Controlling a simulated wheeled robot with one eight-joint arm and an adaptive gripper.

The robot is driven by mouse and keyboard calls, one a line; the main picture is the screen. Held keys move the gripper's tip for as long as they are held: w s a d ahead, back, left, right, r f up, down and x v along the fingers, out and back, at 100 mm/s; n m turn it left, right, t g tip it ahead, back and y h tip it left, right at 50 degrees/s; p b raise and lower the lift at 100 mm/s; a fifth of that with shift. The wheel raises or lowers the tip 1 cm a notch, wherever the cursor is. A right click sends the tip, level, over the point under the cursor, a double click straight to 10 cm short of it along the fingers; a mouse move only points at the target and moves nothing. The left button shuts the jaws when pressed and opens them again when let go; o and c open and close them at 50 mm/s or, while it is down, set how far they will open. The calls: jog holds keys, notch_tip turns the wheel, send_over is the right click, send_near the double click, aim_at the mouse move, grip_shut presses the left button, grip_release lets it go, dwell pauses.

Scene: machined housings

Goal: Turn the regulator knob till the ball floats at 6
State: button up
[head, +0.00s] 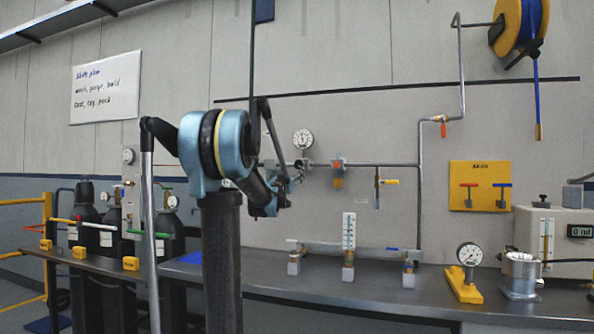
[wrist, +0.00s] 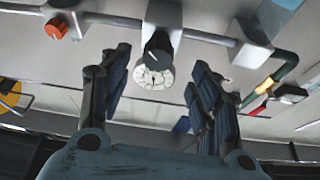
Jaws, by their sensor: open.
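In the wrist view a dark round knob (wrist: 158,48) with a white pointer line sits on a light block on a pipe, in front of a white dial (wrist: 154,77). My gripper (wrist: 160,62) is open, with one finger on each side of the knob and visible gaps between.
An orange knob (wrist: 57,27) sits on the same pipe, left in the wrist view. A valve with a red handle (wrist: 264,86) is at right. The bench (head: 400,297) holds a gauge on a yellow base (head: 463,284) and a metal pot (head: 521,272).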

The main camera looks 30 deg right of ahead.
aim_at(298, 167)
jog(key=x, duration=0.8)
jog(key=shift+w+d+r, duration=0.1)
jog(key=shift+w+d, duration=0.05)
jog(key=shift+d, duration=0.1)
jog(key=c, duration=1.1)
